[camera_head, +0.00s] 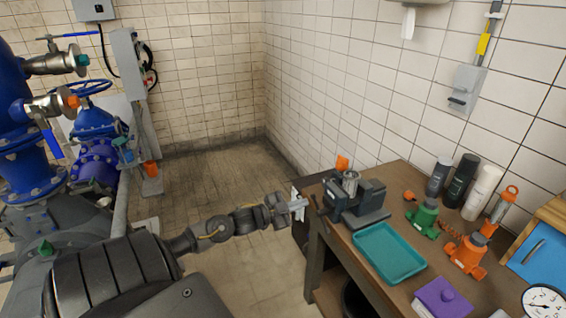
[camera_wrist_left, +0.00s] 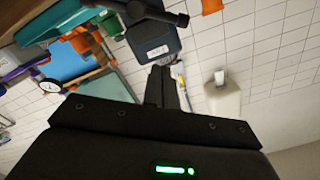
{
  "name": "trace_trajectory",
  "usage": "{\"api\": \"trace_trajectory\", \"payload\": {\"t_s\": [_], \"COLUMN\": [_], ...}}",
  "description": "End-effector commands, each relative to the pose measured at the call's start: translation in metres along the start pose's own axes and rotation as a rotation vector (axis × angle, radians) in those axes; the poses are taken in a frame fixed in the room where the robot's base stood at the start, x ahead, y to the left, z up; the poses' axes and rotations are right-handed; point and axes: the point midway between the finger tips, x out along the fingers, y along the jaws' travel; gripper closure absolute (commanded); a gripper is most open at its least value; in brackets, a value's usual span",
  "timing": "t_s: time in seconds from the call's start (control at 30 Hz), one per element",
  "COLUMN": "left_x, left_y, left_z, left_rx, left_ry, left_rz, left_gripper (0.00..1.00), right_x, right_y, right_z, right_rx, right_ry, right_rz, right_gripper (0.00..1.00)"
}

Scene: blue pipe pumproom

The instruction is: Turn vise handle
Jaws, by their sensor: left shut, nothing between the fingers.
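In the left wrist view, the closed fingers (camera_wrist_left: 164,76) point toward the vise body (camera_wrist_left: 154,42), and a dark bar with a rounded end (camera_wrist_left: 165,17) crosses at the top. My right gripper is not in view.
On the workbench (camera_head: 397,193) are a teal tray (camera_head: 389,252), a green jack (camera_head: 424,218), an orange jack (camera_head: 467,254), several bottles (camera_head: 461,180) and a purple box (camera_head: 441,299). Blue pipework (camera_head: 97,160) stands at left. The floor between is clear.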

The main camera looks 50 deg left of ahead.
Motion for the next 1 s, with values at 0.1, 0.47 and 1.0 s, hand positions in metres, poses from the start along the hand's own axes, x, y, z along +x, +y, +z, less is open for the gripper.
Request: {"api": "trace_trajectory", "payload": {"t_s": [0.1, 0.47, 1.0], "left_x": [-0.021, -0.056, -0.058], "left_y": [0.003, 0.000, -0.001], "left_z": [0.003, 0.000, -0.001], "left_rx": [0.002, 0.001, 0.001], "left_ry": [0.000, 0.002, 0.002], "left_rz": [0.004, 0.000, 0.000], "left_gripper": [1.00, 1.00, 1.00], "right_x": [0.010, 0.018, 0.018], "right_y": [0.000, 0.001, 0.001], "right_z": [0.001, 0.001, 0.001], "right_rx": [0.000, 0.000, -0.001], "right_ry": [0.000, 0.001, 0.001], "right_rz": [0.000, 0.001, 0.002], "right_gripper": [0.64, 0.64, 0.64]}}
